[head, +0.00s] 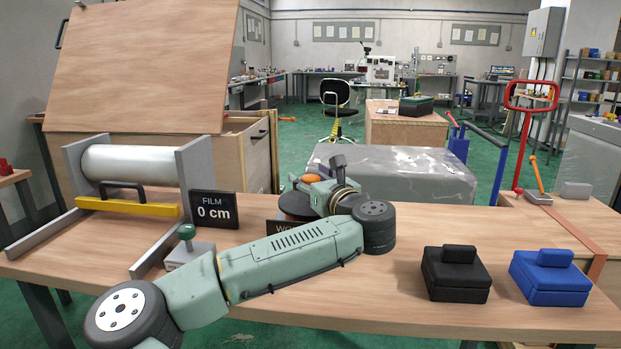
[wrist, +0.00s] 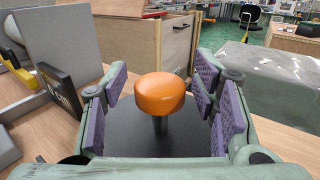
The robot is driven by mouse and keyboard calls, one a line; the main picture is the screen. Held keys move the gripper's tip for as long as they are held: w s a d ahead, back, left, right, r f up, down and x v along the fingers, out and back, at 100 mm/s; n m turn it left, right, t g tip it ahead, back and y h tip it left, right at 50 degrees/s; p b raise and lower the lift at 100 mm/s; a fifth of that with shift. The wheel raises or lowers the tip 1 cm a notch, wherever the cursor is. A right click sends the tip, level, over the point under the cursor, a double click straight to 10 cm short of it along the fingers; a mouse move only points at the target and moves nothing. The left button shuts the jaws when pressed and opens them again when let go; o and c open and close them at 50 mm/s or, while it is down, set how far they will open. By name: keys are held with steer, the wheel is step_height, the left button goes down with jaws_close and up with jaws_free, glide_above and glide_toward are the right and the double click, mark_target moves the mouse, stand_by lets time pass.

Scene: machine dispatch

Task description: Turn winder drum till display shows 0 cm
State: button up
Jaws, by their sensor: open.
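The winder drum (head: 135,165) is a pale metal roller held between two grey side plates at the left of the bench. The black display (head: 213,210) beside it reads "FILM 0 cm"; it also shows edge-on at the left in the wrist view (wrist: 62,90). My gripper (head: 318,190) is to the right of the drum and display, away from the drum. Its purple-padded fingers are open in the wrist view, with an orange knob (wrist: 160,95) on a dark post between them. I see gaps between knob and pads, and nothing is gripped.
A yellow bar (head: 128,207) with a black handle lies before the drum. A green-knobbed grey block (head: 188,252) stands near the front. A black box (head: 455,277) and a blue box (head: 553,280) sit at the right. My arm partly covers a dark sign (head: 284,229).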

steer(key=v, duration=1.2)
